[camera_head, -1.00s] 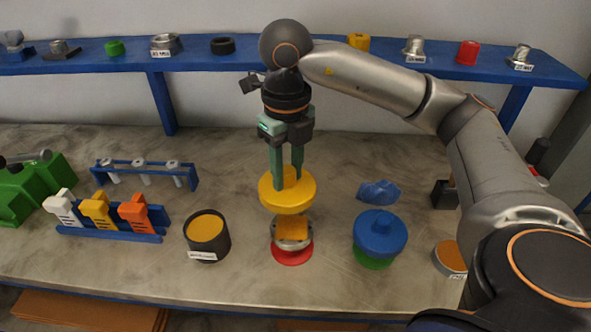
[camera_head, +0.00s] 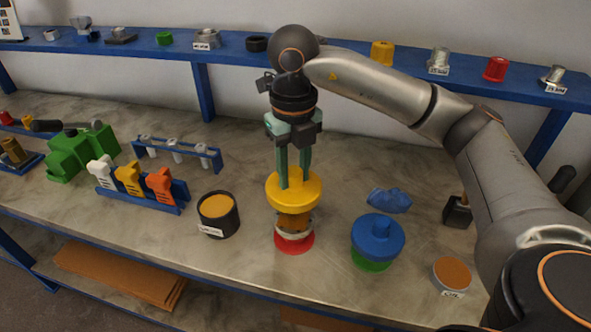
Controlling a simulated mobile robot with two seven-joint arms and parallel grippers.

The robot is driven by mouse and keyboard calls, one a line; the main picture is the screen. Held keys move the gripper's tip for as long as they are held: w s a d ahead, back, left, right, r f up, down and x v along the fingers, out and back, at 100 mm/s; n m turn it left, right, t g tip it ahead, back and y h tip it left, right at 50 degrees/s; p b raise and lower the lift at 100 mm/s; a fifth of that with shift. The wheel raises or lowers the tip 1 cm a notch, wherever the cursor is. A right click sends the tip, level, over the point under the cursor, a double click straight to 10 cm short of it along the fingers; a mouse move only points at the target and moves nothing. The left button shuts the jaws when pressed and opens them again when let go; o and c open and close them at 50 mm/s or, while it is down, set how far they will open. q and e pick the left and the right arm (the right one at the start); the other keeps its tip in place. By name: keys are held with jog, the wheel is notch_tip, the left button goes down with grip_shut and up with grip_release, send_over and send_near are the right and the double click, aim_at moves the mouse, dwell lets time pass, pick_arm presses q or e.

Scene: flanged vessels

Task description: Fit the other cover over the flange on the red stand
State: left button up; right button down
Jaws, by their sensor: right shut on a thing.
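The yellow cover (camera_head: 308,196) is a round disc held by my right gripper (camera_head: 294,182), whose green fingers are shut on its top. The cover is roughly level, over the metal flange (camera_head: 294,233) on the red stand (camera_head: 294,245). An orange-yellow part (camera_head: 293,220) shows between cover and flange; I cannot tell whether they touch. The cover hides most of the flange's top. The blue cover (camera_head: 378,236) with a central knob sits over the green stand (camera_head: 370,263) to the right. My left gripper is out of view.
A black cup with orange contents (camera_head: 218,214) stands left of the red stand. A blue crumpled cloth (camera_head: 389,200) lies behind the blue cover. An orange-topped round tin (camera_head: 452,272) is at right. A blue shelf (camera_head: 345,57) with several fittings runs along the back.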

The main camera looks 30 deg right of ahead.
aim_at(294, 190)
jog(key=shift+f, duration=0.1)
notch_tip(294, 190, down, 4)
jog(key=b, duration=0.3)
jog(key=shift+f+b, duration=0.15)
jog(key=shift+b, duration=0.2)
dwell(0.4)
dwell(0.3)
jog(key=shift+f, duration=0.2)
jog(key=shift+f+b, duration=1.75)
jog(key=shift+f, duration=0.25)
jog(key=shift+c, duration=2.2)
grip_release()
